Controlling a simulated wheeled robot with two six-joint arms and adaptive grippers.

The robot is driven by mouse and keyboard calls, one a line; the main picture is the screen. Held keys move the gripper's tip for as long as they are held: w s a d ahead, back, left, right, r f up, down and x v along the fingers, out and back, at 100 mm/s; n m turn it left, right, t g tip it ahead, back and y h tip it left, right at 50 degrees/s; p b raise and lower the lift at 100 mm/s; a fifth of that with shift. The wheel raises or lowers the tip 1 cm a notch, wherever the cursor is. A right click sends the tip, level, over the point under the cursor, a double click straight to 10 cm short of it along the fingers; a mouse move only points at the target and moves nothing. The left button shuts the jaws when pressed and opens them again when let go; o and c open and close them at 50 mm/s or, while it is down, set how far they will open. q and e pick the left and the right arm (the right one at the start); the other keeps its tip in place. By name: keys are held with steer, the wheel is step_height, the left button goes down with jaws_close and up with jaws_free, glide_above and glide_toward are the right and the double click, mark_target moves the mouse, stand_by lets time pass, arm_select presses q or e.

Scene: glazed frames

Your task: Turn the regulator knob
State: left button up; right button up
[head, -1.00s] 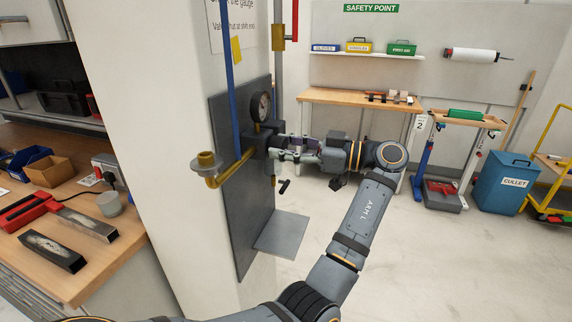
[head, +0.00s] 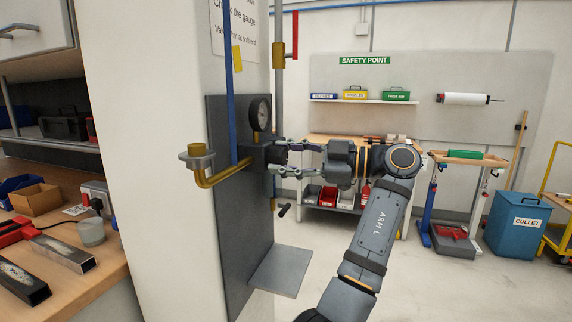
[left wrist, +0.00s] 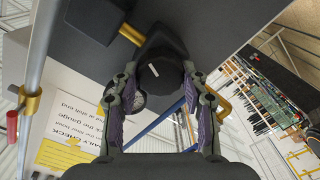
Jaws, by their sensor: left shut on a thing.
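The regulator (head: 256,157) is a dark block on a grey wall panel, with a round gauge (head: 260,113) above it and a brass pipe at its left. Its knob (left wrist: 160,75) is a dark round cap with a white mark, seen end-on in the left wrist view. My left gripper (head: 277,158) reaches the regulator from the right. In the left wrist view its fingers (left wrist: 160,84) stand on both sides of the knob, shut on it. In the head view the fingers partly hide the knob. My right gripper is in neither view.
A grey shelf plate (head: 281,271) sticks out below the panel. A vertical pipe with a red lever (head: 295,36) runs behind the regulator. A cluttered workbench (head: 95,275) stands at the left.

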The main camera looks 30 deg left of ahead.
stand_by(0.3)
arm_select(q)
steer(key=o, duration=1)
steer(key=shift+o, duration=0.7)
steer(key=shift+w+d, duration=0.1)
steer(key=shift+d, duration=0.15)
steer(key=v, duration=0.7)
